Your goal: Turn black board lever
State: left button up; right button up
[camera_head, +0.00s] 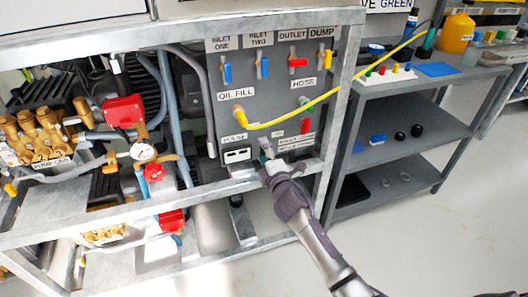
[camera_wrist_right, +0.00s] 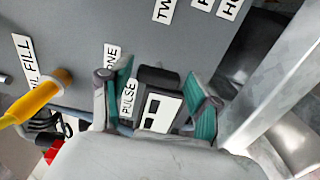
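The grey board (camera_head: 283,85) with labels and coloured levers stands in the middle of the head view. My right gripper (camera_head: 267,152) is at its lower edge, right of a black-and-white pulse unit (camera_head: 237,155). In the right wrist view, the right gripper (camera_wrist_right: 163,100) is open, its teal finger pads apart. The black-and-white unit (camera_wrist_right: 160,108) shows between the fingers; I cannot tell whether they touch it. I cannot clearly make out a black lever; the gripper may hide it. My left gripper is not in view.
A yellow hose (camera_head: 340,85) runs from the board to the right, and its end shows in the wrist view (camera_wrist_right: 38,95). A metal frame post (camera_head: 345,95) stands close right of the board. Grey shelves (camera_head: 400,155) stand further right. The floor in front is clear.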

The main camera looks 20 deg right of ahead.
dwell(0.3)
jog(key=s, duration=1.2)
jog(key=shift+d, duration=0.2)
